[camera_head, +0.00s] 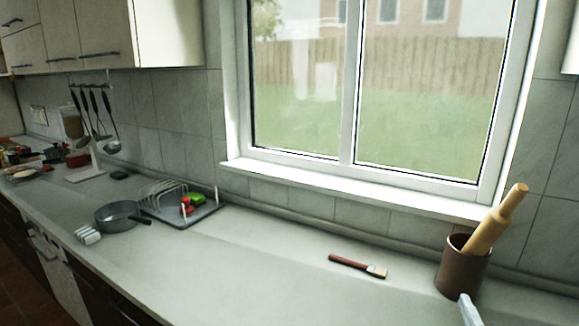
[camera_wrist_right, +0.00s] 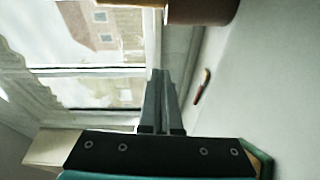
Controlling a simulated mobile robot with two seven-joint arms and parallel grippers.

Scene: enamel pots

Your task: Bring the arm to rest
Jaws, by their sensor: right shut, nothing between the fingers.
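My right gripper (camera_head: 469,310) shows only as a pale tip at the bottom right of the head view, in front of the brown crock. In the wrist view my right gripper (camera_wrist_right: 160,76) has its two dark fingers together, with nothing between them. My left gripper is in neither view. The brown crock (camera_head: 463,270) stands upright on the counter and holds a wooden rolling pin (camera_head: 493,225) that leans right. The crock also shows at the top of the wrist view (camera_wrist_right: 203,10).
A brush with a red handle (camera_head: 350,263) lies on the counter (camera_head: 260,265) left of the crock. A grey pan (camera_head: 122,216) and a dish rack (camera_head: 180,212) stand further left. The window sill (camera_head: 350,189) runs behind. The counter's middle is clear.

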